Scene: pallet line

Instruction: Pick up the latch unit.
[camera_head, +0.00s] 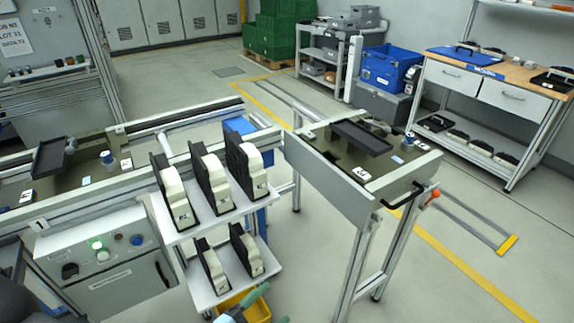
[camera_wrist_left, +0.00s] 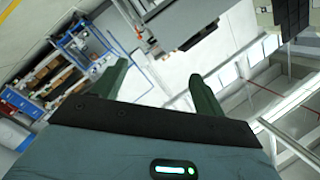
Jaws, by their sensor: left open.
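Several cream-and-black units, which look like the latch units, stand upright on a white two-tier rack (camera_head: 205,228). On the upper shelf are a left unit (camera_head: 177,198), a middle unit (camera_head: 210,180) and a right unit (camera_head: 250,170). On the lower shelf are two more, a left one (camera_head: 213,268) and a right one (camera_head: 246,252). My left gripper (camera_head: 273,304) is low at the bottom edge, below and in front of the lower shelf. Its green fingers are apart and empty, also in the left wrist view (camera_wrist_left: 158,72). My right gripper does not show.
A yellow bin (camera_head: 257,309) is under the rack, close to my left gripper. A grey control box (camera_head: 110,255) stands left of the rack. A conveyor end table (camera_head: 330,180) with a black tray (camera_head: 362,138) is to the right. Open floor lies further right.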

